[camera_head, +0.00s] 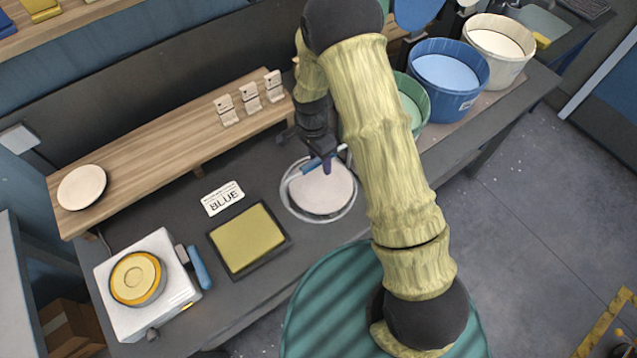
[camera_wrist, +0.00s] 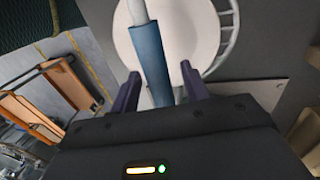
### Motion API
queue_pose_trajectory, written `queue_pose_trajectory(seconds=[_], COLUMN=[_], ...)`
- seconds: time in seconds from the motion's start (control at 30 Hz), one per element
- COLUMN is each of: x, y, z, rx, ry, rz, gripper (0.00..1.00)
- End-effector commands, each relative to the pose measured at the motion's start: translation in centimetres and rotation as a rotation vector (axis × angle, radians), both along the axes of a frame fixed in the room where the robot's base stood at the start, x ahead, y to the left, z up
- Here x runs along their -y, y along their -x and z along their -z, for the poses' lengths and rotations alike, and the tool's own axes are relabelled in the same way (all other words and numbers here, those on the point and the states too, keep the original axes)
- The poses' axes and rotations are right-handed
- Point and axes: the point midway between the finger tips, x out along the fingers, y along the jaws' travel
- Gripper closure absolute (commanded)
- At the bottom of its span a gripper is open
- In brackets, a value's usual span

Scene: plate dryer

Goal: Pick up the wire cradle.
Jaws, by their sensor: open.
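The wire cradle (camera_head: 351,207) is a round wire ring around a white plate (camera_head: 322,192) on the dark bench. Its handle crosses over the plate and has a blue grip (camera_head: 312,165). My gripper (camera_head: 328,164) is down at this handle and partly hides it. In the wrist view, the blue grip (camera_wrist: 150,58) runs between the two open fingers of my gripper (camera_wrist: 160,80). A gap shows on both sides of the grip. The wire ring (camera_wrist: 231,35) shows at the right of the white plate.
A yellow pad in a dark tray (camera_head: 246,240) and a BLUE card (camera_head: 223,199) lie left of the cradle. A white hotplate-like box (camera_head: 150,285) stands further left. A wooden shelf (camera_head: 160,150) runs behind. Green, blue (camera_head: 447,80) and white buckets stand at right.

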Motion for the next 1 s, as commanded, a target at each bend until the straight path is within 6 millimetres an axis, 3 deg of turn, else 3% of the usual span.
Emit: queue_pose_trajectory(seconds=[0.67,0.7,0.93,1.0], x=[0.02,0.01,0.00,-0.01], y=[-0.01,-0.01,-0.02,-0.05], z=[0.49,0.49,0.49,0.41], rx=[0.000,0.000,0.000,0.002], ry=[0.000,0.000,0.000,-0.001], rz=[0.000,0.000,0.000,0.000], gripper=[0.54,0.56,1.00,1.00])
